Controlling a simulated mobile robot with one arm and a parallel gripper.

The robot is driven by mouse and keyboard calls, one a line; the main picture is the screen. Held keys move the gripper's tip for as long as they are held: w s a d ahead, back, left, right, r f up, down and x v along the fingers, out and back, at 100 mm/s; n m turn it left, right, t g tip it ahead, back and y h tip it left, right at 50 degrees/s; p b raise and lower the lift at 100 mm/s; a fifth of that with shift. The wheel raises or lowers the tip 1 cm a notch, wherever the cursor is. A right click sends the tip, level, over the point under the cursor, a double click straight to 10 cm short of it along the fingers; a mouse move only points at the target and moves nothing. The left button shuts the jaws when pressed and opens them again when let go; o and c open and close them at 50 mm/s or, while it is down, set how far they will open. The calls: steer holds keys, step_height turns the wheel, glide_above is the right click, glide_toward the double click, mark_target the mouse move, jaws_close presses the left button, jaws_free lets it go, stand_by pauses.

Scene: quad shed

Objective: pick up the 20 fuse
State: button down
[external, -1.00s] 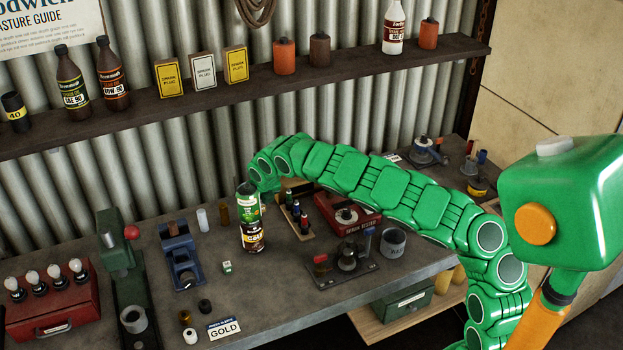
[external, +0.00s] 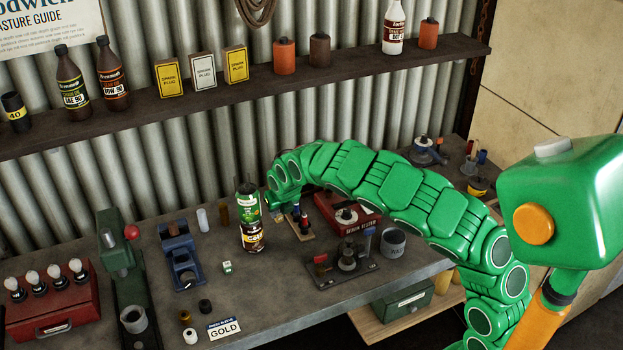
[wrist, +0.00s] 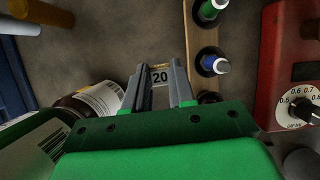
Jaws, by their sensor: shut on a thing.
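The 20 fuse (wrist: 160,76) shows in the wrist view as a small pale piece marked "20", with a yellowish top edge. It sits between the two grey fingers of my gripper (wrist: 159,72), which are shut on it. Its lower part is hidden by my gripper.
The bench front is fairly clear around a small white-green box (external: 227,267).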

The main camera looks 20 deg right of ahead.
steer(key=shift+s+f, duration=0.2)
steer(key=shift+s, duration=0.75)
steer(key=s+d, duration=0.1)
steer(key=s, duration=0.3)
steer(key=s+d, duration=0.2)
steer(key=s, duration=0.3)
steer(key=s+d, duration=0.2)
steer(key=s, duration=0.2)
steer(key=shift+s+d, duration=0.15)
steer(key=shift+s, duration=0.25)
